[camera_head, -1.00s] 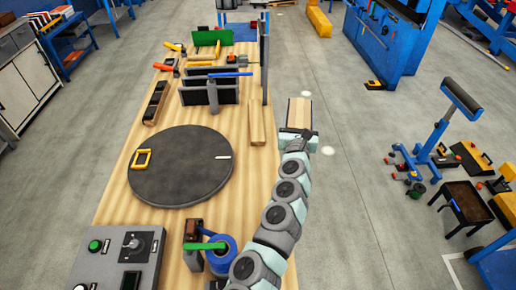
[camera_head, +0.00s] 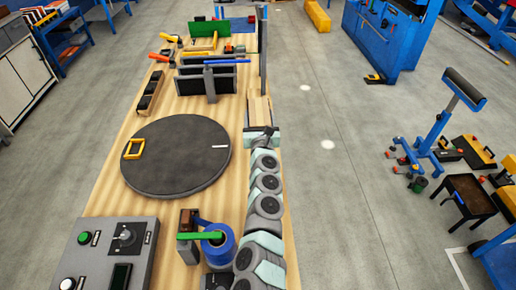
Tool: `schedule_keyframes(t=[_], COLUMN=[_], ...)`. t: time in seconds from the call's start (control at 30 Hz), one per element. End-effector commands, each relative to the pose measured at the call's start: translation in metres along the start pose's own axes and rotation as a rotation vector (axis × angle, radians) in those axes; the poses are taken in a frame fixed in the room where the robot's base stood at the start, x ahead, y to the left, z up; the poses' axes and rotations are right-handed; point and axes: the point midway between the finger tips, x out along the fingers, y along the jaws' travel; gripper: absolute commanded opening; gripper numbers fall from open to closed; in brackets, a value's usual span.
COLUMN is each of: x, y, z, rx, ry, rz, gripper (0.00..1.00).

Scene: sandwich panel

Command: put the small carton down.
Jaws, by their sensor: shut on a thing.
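The small carton (camera_head: 262,110) is a tan, flat-looking box at the far end of my arm. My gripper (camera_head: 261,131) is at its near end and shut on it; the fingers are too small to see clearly. The carton is over the right edge strip of the wooden workbench (camera_head: 110,200), right of the round dark turntable. It overlaps the pale wooden block in the picture, so most of that block is hidden. I cannot tell whether the carton touches the block or the bench or is above them.
A blue tape roll (camera_head: 218,246) and a control box (camera_head: 112,250) are at the near end. Bare wood shows between the turntable and my arm.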

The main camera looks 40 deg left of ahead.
Motion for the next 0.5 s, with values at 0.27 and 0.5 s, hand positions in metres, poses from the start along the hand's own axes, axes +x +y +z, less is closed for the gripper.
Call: schedule_keyframes(t=[0.27,0.5], x=[0.001,0.0], y=[0.004,0.001], z=[-0.079,-0.112], rx=[-0.005,-0.003], ry=[-0.001,-0.001], rz=[0.006,0.003], gripper=[0.17,0.17])
